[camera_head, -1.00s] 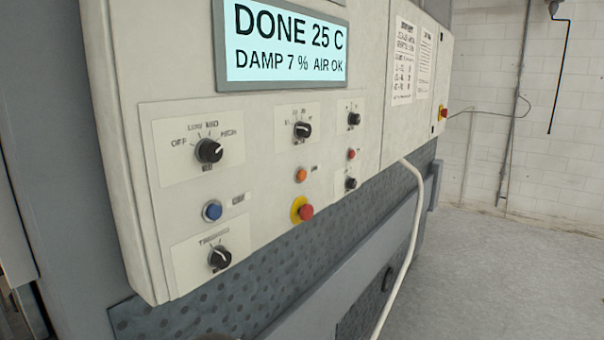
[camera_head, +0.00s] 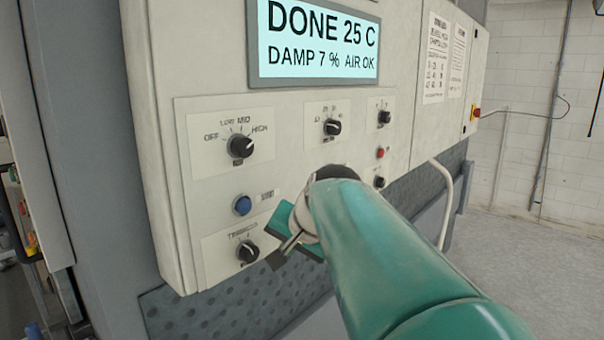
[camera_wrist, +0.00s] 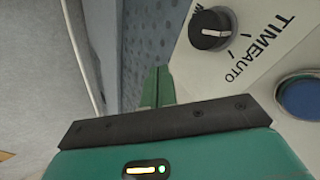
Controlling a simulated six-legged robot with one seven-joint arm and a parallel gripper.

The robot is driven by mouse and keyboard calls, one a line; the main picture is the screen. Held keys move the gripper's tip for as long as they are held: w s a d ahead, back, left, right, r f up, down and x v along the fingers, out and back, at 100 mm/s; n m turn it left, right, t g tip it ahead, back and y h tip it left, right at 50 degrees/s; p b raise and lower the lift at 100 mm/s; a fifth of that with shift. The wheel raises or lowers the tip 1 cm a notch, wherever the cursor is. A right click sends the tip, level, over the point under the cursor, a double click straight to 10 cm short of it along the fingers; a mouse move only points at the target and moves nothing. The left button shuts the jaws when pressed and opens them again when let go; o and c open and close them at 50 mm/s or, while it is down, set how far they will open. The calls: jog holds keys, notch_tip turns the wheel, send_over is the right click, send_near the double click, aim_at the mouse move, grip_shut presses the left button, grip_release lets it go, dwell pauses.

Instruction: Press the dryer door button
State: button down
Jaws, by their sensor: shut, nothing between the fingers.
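A round blue button (camera_head: 242,205) sits low on the left of the cream control panel (camera_head: 160,130); its small label is too blurred to read. It also shows in the wrist view (camera_wrist: 301,97), at the right edge and partly cut off. My gripper (camera_head: 283,250) is in front of the panel, right of and slightly below the blue button and apart from it in the picture. Its green fingers (camera_wrist: 155,84) are shut and empty. In the wrist view they lie left of the button. Part of the hand is hidden by my green arm.
A black timer knob (camera_head: 247,251) is just below the button, and a larger OFF-to-HIGH knob (camera_head: 241,146) is above it. More knobs and a small red button (camera_head: 380,153) are to the right. The display (camera_head: 315,42) reads DONE 25 C. Open floor (camera_head: 540,250) lies at right.

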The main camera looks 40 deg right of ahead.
jog(key=s+d+r+m+t+h, duration=0.1)
jog(key=s+d+r+m+h, duration=0.1)
jog(key=d+r+m, duration=0.3)
jog(key=s+d+r+m+t+h, duration=0.1)
jog(key=s+d+r+m, duration=0.4)
jog(key=d, duration=0.9)
jog(key=shift+d+h, duration=0.15)
jog(key=shift+h, duration=0.45)
jog(key=shift+s, duration=0.15)
jog(key=w, duration=0.9)
jog(key=shift+a, duration=0.45)
jog(key=shift+w, duration=0.35)
